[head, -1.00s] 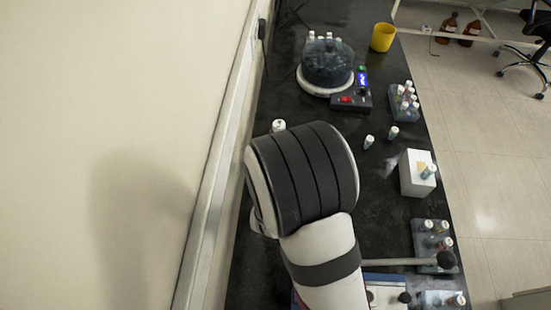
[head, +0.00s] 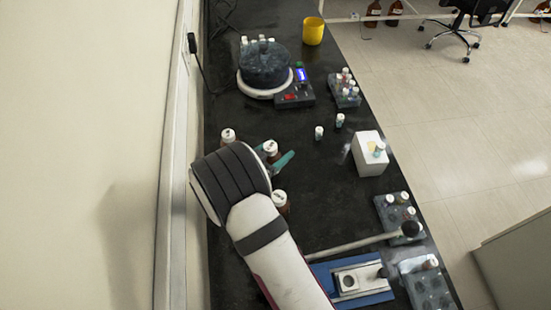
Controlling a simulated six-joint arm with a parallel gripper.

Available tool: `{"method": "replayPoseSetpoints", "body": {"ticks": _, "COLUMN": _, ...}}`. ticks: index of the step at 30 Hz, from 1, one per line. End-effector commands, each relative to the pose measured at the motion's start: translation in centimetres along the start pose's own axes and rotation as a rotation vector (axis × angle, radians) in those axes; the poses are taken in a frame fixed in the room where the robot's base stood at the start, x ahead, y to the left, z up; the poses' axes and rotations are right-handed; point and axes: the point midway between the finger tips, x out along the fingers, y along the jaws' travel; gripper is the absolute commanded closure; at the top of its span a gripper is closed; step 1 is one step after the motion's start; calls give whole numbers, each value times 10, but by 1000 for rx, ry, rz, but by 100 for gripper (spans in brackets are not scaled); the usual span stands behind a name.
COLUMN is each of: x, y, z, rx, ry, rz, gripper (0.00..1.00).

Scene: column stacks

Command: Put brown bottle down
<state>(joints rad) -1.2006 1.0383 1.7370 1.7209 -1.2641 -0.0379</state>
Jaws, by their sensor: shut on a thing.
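My gripper (head: 272,156) shows past the end of my arm, with teal fingers. It is shut on a brown bottle (head: 272,148) with a white cap, which looks upright. I cannot tell whether its base touches the bench. A second brown bottle (head: 228,138) with a white cap stands to the left, partly hidden by my arm. A third brown bottle (head: 282,205) stands closer, just right of my arm, and is also partly hidden.
The black bench (head: 310,225) has clear room right of the gripper. A round stirring bath (head: 264,65) and a yellow cup (head: 313,31) are at the back. Two small vials (head: 319,132), a white box (head: 369,153) and vial racks (head: 399,214) stand right. A blue-based device (head: 350,281) is in front.

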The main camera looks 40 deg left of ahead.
Motion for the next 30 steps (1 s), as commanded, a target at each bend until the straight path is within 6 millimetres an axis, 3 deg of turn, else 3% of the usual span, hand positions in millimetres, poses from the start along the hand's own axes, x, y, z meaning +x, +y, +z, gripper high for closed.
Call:
{"method": "replayPoseSetpoints", "body": {"ticks": 4, "x": 9, "y": 0, "z": 23, "rx": 0, "ry": 0, "rz": 0, "gripper": 100}}
{"method": "replayPoseSetpoints", "body": {"ticks": 14, "x": 11, "y": 0, "z": 26, "rx": 1, "ry": 0, "rz": -1, "gripper": 100}}
{"method": "replayPoseSetpoints", "body": {"ticks": 15, "x": 11, "y": 0, "z": 27, "rx": 0, "ry": -1, "rz": -1, "gripper": 33}}
{"method": "replayPoseSetpoints", "body": {"ticks": 18, "x": 11, "y": 0, "z": 27, "rx": 1, "ry": -1, "rz": -1, "gripper": 15}}
{"method": "replayPoseSetpoints", "body": {"ticks": 20, "x": 11, "y": 0, "z": 27, "rx": 1, "ry": -1, "rz": -1, "gripper": 5}}
{"method": "replayPoseSetpoints", "body": {"ticks": 30, "x": 8, "y": -1, "z": 23, "rx": 2, "ry": 0, "rz": -2, "gripper": 5}}
